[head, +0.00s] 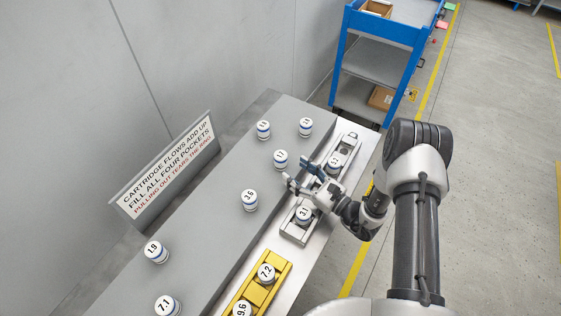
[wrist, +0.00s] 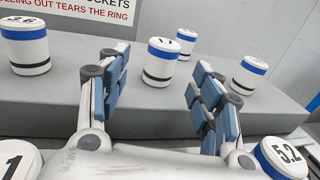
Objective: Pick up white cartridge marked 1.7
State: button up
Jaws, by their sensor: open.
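The white cartridge marked 1.7 (head: 281,160) stands upright on the grey raised shelf (head: 215,215), with a blue band near its top. In the wrist view the cartridge (wrist: 160,64) appears between my two fingers, farther off, with a dark band low on its side. My gripper (head: 299,174) is open and empty, beside the shelf's edge and to the right of the cartridge. In the wrist view my gripper (wrist: 157,78) shows blue-padded fingers spread wide, apart from the cartridge.
A cartridge marked 3.6 (head: 250,202) and two others (head: 263,129) (head: 305,127) stand nearby on the shelf. Cartridges 3.1 (head: 303,215) and 5.2 (head: 335,163) sit in the grey holder below my gripper. A yellow holder (head: 257,292) carries more cartridges. A sign (head: 170,168) stands behind.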

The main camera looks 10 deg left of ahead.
aim_at(286, 162)
jog(key=shift+b+x, duration=0.65)
jog(key=shift+x, duration=2.45)
jog(key=shift+w+r, duration=0.1)
jog(key=c, duration=1.2)
